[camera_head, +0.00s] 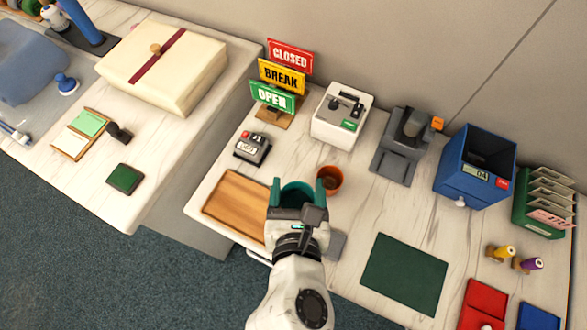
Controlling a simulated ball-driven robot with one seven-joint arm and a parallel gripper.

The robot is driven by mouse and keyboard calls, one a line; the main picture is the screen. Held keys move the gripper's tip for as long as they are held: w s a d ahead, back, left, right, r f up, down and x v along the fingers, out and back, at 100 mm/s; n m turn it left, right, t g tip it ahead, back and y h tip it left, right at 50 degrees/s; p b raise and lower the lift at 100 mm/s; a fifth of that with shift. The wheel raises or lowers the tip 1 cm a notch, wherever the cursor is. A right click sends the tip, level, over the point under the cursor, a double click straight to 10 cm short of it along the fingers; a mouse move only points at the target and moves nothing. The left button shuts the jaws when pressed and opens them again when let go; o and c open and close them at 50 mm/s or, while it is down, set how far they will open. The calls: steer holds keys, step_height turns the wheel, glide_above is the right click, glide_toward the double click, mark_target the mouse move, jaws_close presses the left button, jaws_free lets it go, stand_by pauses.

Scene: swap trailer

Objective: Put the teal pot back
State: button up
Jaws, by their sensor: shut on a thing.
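The teal pot (297,190) shows as a round teal rim between the fingers of my gripper (298,186). My gripper is shut on it, with a teal finger on each side. My wrist hides the lower part of the pot, so I cannot tell whether it touches the counter. A brown wooden tray (232,203) lies just left of the pot. An orange-brown pot (329,180) stands just right of my right finger.
A grey-black stamp device (253,148), sign stand (272,118), white machine (341,115) and grey device (405,148) stand behind. A blue bin (474,167) is right. A dark green mat (404,274) lies bare at front right. A gap separates the left table.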

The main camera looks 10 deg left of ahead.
steer(key=a+x, duration=0.1)
steer(key=x, duration=0.9)
steer(key=b, duration=0.2)
glide_above(293, 164)
steer(key=s, duration=0.1)
step_height(293, 164, down, 5)
steer(key=shift+s+r, duration=0.1)
steer(key=shift+r, duration=0.05)
steer(key=shift+w+f, duration=0.55)
steer(key=shift+f, duration=0.05)
step_height(293, 164, down, 3)
steer(key=shift+w+f+b, duration=0.1)
steer(key=shift+f+b, duration=0.1)
steer(key=shift+b, duration=0.25)
steer(key=o, duration=0.7)
steer(key=shift+o, duration=0.2)
